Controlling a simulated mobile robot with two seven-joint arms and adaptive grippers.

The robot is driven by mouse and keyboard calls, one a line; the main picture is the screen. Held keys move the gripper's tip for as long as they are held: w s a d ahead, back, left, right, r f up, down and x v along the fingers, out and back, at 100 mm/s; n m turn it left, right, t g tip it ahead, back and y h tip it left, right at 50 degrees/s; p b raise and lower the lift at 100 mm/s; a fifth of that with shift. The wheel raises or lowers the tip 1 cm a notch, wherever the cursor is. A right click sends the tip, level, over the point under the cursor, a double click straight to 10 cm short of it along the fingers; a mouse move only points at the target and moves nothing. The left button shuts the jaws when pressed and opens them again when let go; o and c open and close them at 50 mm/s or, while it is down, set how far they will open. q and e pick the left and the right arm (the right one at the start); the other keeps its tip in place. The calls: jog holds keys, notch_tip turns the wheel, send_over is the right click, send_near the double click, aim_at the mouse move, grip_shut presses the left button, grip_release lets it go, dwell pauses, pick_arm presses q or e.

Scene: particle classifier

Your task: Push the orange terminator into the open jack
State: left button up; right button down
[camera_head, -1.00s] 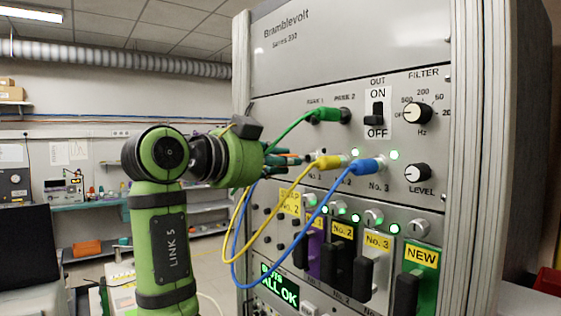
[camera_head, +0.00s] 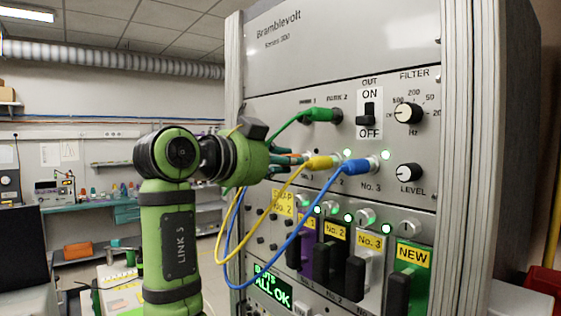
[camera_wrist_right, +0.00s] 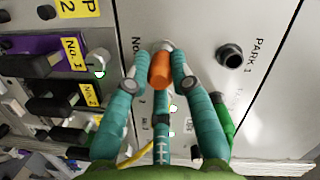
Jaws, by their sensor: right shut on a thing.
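The orange terminator (camera_wrist_right: 161,72) is between the fingertips of my right gripper (camera_wrist_right: 160,82), which is shut on it. Its front end meets a silver jack collar (camera_wrist_right: 163,46) beside the "No." label in the wrist view; how deep it sits I cannot tell. In the head view my right gripper (camera_head: 290,160) is at the jack row, left of the yellow plug (camera_head: 319,162). The fingers mostly hide the terminator and its jack there. My left gripper is not in view.
The yellow and blue (camera_head: 358,167) cables loop below the jacks, close to my gripper. A green plug (camera_head: 320,114) sits in the park row above. The PARK 1 jack (camera_wrist_right: 230,55) is empty. Switch modules with handles (camera_head: 335,262) stand below.

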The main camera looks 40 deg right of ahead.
jog(key=shift+d+r, duration=0.1)
jog(key=shift+d, duration=0.1)
dwell(0.3)
jog(key=c, duration=1.2)
grip_release()
jog(key=shift+o, duration=1)
jog(key=shift+s+d, duration=0.1)
jog(key=shift+d, duration=0.15)
jog(key=a+r, duration=0.1)
jog(key=a, duration=1.1)
jog(key=shift+s, duration=0.35)
